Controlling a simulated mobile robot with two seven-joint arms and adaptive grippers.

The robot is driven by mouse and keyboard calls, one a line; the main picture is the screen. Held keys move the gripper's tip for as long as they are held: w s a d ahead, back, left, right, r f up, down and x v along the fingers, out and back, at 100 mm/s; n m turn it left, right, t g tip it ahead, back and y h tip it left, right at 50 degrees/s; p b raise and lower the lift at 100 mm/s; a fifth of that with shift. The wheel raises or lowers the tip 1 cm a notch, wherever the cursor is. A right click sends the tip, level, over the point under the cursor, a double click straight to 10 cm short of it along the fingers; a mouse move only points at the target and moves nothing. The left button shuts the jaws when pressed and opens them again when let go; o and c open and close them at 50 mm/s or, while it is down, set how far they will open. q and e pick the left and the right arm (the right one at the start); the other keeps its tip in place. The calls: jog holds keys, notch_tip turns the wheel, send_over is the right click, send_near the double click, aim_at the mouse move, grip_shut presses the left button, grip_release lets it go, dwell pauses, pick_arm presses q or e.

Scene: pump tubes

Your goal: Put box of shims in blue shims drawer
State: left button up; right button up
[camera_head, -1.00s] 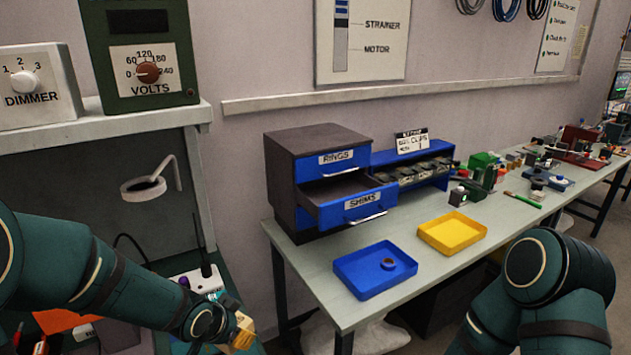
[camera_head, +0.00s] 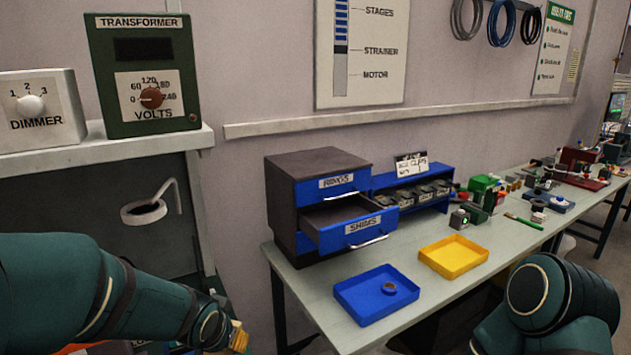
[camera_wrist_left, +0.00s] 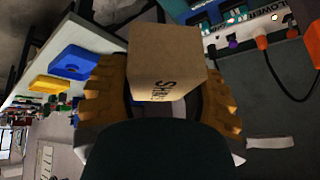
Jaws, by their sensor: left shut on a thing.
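The tan cardboard box of shims (camera_wrist_left: 165,60), with printing on one face, is between the yellow fingers of my left gripper (camera_wrist_left: 160,95) in the left wrist view. That gripper is shut on it. In the head view, my left gripper (camera_head: 238,338) is low at the left of the bench, apart from the cabinet, and the box is hard to make out there. The blue shims drawer (camera_head: 357,230), labelled SHIMS, is pulled open under the closed RINGS drawer (camera_head: 335,186). The visible part of its inside looks empty. My right gripper is out of view.
In front of the cabinet, a blue tray (camera_head: 362,312) holds a small ring, and an empty yellow tray (camera_head: 454,258) is to its right. A blue parts rack (camera_head: 421,204) stands right of the cabinet. A shelf (camera_head: 105,155) with a transformer and a dimmer is at left.

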aim_at(229, 354)
pick_arm(q)
jog(key=shift+s+d+f, duration=0.2)
jog(key=shift+f, duration=0.3)
jog(key=shift+s+d+f, duration=0.15)
jog(key=shift+f, duration=0.35)
jog(key=shift+s+d+f, duration=0.25)
jog(key=shift+s+f, duration=0.05)
jog(key=shift+f, duration=0.3)
jog(key=shift+w+a+r, duration=0.1)
jog(key=shift+a+r, duration=0.1)
jog(key=shift+r, duration=0.05)
